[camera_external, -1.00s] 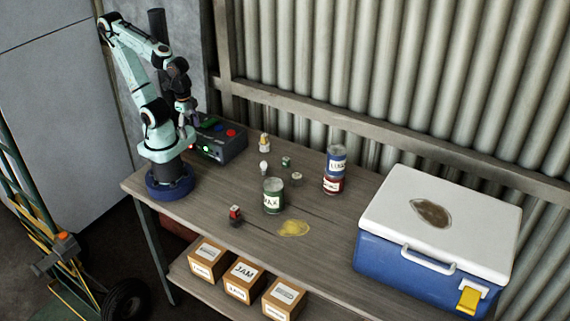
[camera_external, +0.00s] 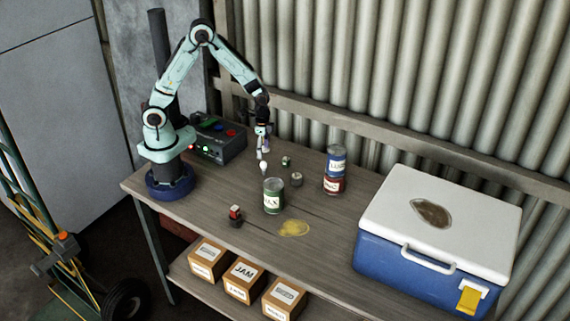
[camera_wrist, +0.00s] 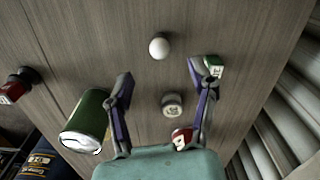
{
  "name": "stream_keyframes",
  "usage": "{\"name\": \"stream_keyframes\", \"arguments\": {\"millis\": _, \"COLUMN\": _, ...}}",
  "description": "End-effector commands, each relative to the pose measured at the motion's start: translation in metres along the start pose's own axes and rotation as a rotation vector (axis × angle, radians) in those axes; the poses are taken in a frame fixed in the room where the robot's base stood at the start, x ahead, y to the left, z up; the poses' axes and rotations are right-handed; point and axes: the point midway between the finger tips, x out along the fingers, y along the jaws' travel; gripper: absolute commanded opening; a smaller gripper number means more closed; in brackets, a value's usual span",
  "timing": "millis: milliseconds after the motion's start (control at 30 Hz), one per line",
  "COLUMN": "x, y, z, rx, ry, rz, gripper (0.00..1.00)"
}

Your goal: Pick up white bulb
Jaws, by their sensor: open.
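The white bulb (camera_external: 263,167) stands on the wooden table, and in the wrist view it is a round white shape (camera_wrist: 159,47) near the top centre. My gripper (camera_external: 263,149) hangs above the table, just above the bulb in the external view. In the wrist view my gripper (camera_wrist: 159,77) is open with nothing held. Its two fingers are spread, and the bulb appears beyond their tips, roughly in line with the gap. I cannot tell the exact height between fingertips and bulb.
A green can (camera_external: 273,196) stands close to the bulb. Small jars (camera_external: 286,161) (camera_external: 296,180) are right of it, then stacked blue and red cans (camera_external: 335,170). A small red-topped item (camera_external: 235,215), yellow spill (camera_external: 293,228), cooler (camera_external: 440,215) and control box (camera_external: 218,140) surround them.

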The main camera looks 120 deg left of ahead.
Motion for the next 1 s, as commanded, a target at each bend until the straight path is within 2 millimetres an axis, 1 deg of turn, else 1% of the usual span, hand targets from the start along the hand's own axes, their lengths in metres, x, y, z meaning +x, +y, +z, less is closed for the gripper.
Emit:
{"name": "stream_keyframes", "arguments": {"millis": 300, "x": 0.047, "y": 0.0, "z": 0.001, "rx": -0.001, "ry": -0.002, "rz": 0.001, "gripper": 0.58}}
{"name": "stream_keyframes", "arguments": {"millis": 400, "x": 0.058, "y": 0.0, "z": 0.0, "rx": 0.0, "ry": 0.0, "rz": 0.0, "gripper": 0.58}}
{"name": "stream_keyframes", "arguments": {"millis": 500, "x": 0.062, "y": 0.0, "z": 0.0, "rx": 0.0, "ry": 0.001, "rz": 0.0, "gripper": 0.58}}
{"name": "stream_keyframes", "arguments": {"millis": 733, "x": 0.063, "y": 0.0, "z": 0.0, "rx": 0.0, "ry": 0.002, "rz": -0.001, "gripper": 0.58}}
{"name": "stream_keyframes", "arguments": {"millis": 767, "x": 0.063, "y": 0.0, "z": 0.0, "rx": 0.0, "ry": 0.002, "rz": -0.001, "gripper": 0.49}}
{"name": "stream_keyframes", "arguments": {"millis": 800, "x": 0.063, "y": 0.0, "z": 0.0, "rx": 0.0, "ry": 0.002, "rz": -0.001, "gripper": 0.36}}
{"name": "stream_keyframes", "arguments": {"millis": 900, "x": 0.063, "y": 0.0, "z": 0.0, "rx": 0.0, "ry": 0.002, "rz": -0.001, "gripper": 0.13}}
{"name": "stream_keyframes", "arguments": {"millis": 1000, "x": 0.063, "y": 0.0, "z": 0.0, "rx": 0.0, "ry": 0.002, "rz": -0.001, "gripper": 0.12}}
